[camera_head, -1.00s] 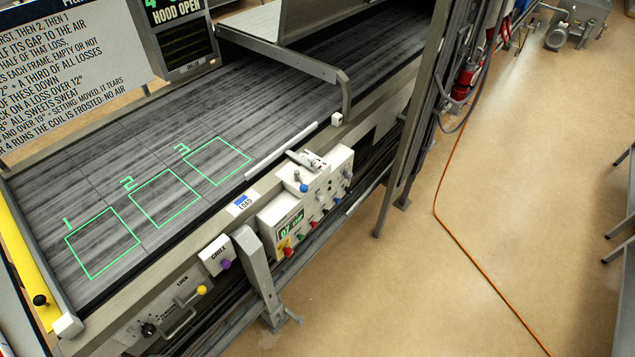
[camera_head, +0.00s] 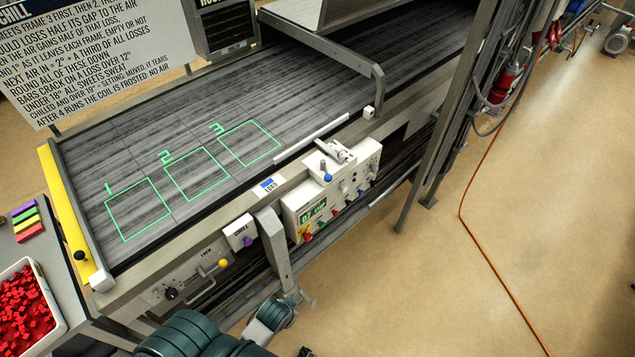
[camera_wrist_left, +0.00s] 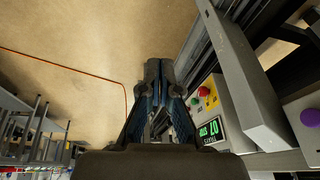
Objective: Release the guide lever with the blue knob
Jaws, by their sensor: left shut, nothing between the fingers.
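The guide lever's blue knob (camera_head: 327,177) sits below a short grey lever (camera_head: 323,166) on top of the white control box (camera_head: 305,202), at the near side of the belt. A grey clamp-like fitting (camera_head: 336,150) is just behind it. My left arm shows at the bottom of the head view, below the box and apart from it; its fingertips are not clear there. In the left wrist view my left gripper (camera_wrist_left: 158,70) is shut and empty over the floor, with the box's display and red button to its right. The blue knob is not seen there. My right gripper is out of view.
A grey upright leg (camera_head: 276,250) stands between my arm and the belt frame. Beside it are the CHILL box (camera_head: 238,232) and a yellow knob (camera_head: 223,263). A tray of red cubes (camera_head: 25,310) is at left. Open floor (camera_head: 400,290) lies to the right.

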